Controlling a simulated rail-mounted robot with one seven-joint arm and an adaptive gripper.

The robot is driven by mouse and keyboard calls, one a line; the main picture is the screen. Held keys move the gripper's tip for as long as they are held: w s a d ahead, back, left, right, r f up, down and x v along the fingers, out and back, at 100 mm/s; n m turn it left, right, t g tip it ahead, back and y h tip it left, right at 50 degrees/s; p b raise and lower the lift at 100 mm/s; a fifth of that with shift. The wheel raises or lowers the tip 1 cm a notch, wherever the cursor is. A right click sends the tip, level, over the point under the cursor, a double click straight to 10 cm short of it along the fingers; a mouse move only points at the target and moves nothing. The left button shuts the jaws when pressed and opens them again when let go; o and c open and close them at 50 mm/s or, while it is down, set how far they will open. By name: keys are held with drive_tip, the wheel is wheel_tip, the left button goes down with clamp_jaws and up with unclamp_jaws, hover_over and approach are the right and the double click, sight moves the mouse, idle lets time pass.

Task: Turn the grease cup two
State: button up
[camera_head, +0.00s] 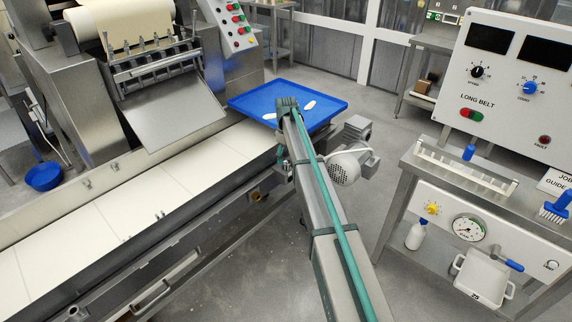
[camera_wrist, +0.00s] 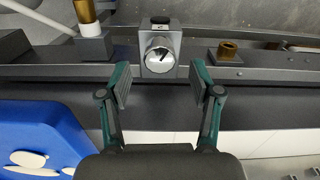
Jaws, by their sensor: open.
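In the wrist view, my gripper (camera_wrist: 161,84) is open and empty. Its two teal fingers frame a grey block with a round silver knob (camera_wrist: 160,54), which carries a dark pointer mark. The knob lies just beyond the fingertips, apart from them. A taller brass cup (camera_wrist: 85,14) stands on a block at upper left, cut by the frame's top edge. A lower brass cup (camera_wrist: 228,49) sits on the rail at right. I cannot read which of these is numbered two. In the head view, my arm hides the fingers and most of these fittings.
A blue tray (camera_head: 330,102) with white pieces lies beyond the conveyor's end; it also shows in the wrist view (camera_wrist: 30,120). The white conveyor belt (camera_head: 120,200) runs at left. A motor (camera_head: 345,167) is beside my arm. A control bench (camera_head: 440,150) stands at right, with open floor between.

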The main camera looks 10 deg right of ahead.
sight(286, 162)
drive_tip(key=shift+f, duration=2.35)
drive_tip(key=c, duration=1.1)
drive_tip(key=shift+c, duration=0.2)
drive_tip(key=shift+m, duration=0.3)
drive_tip(key=m+p, duration=0.1)
drive_tip(key=m, duration=0.1)
drive_tip(key=shift+r+m, duration=0.1)
drive_tip(key=shift+m, duration=0.2)
drive_tip(key=m+p, duration=0.1)
drive_tip(key=m, duration=0.2)
drive_tip(key=shift+m, duration=0.3)
drive_tip(key=m, duration=0.3)
drive_tip(key=shift+p, duration=0.4)
drive_tip(key=shift+m, duration=1.9)
